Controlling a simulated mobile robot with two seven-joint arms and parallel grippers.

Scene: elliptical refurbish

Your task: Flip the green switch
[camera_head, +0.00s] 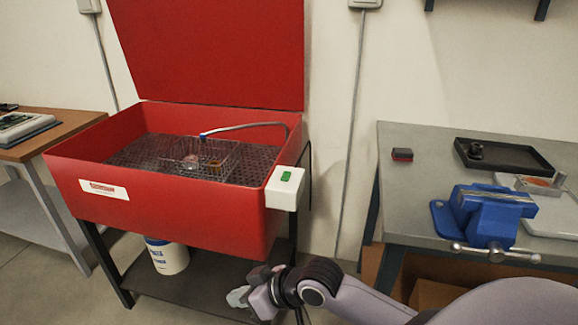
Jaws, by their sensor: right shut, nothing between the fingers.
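My right arm reaches in from the lower right. My left gripper is not in the picture.
The washer's red lid (210,50) stands open, and a wire basket (205,158) lies inside. A white bucket (167,255) stands on the shelf below. At right, a workbench (400,190) carries a blue vise (487,215) and a black tray (505,155).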

